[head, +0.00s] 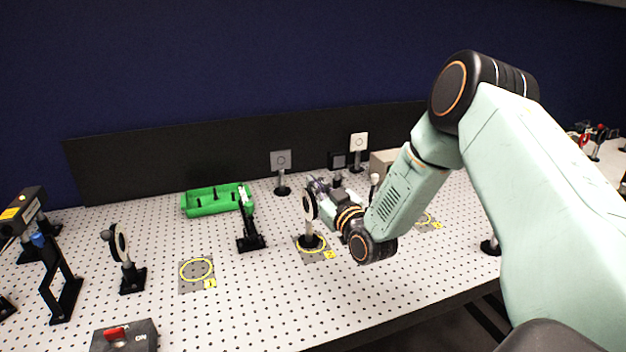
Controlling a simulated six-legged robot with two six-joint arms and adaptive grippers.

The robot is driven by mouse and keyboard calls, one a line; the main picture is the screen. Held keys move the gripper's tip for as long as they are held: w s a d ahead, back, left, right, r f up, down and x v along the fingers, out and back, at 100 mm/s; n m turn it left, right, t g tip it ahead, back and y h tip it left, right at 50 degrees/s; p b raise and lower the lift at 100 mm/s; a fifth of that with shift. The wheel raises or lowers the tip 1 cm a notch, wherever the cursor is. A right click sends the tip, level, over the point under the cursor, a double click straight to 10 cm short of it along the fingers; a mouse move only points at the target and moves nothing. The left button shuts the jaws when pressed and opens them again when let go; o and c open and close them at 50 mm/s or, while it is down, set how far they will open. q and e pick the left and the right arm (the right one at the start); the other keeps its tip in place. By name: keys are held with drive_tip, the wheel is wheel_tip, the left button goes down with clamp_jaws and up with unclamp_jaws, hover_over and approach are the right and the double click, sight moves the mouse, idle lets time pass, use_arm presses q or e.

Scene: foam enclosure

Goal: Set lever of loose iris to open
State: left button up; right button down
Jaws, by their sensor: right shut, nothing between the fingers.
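My right gripper (318,187) is shut and empty, right beside the top of this iris. I cannot tell whether it touches it. The iris lever is too small or too hidden to make out, so its setting does not show. A second round ring mount (122,243) stands on a black base at the left. Neither ring has a readable label. My left gripper is not in view.
A green tray (212,209) lies at the back, with a black mount (249,238) before it. An empty yellow-circled pad (197,271) is at centre left. A red-switch box (125,337) sits at the front edge. Square plates on posts (281,162) stand behind.

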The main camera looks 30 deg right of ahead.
idle(0.8)
drive_tip(key=s+a+r+p, duration=0.1)
drive_tip(key=s+r+p, duration=0.2)
drive_tip(key=s, duration=0.5)
drive_tip(key=shift+s+a+r, duration=0.25)
drive_tip(key=shift+a+r, duration=0.05)
drive_tip(key=shift+r, duration=0.4)
drive_tip(key=shift+d+f, duration=0.15)
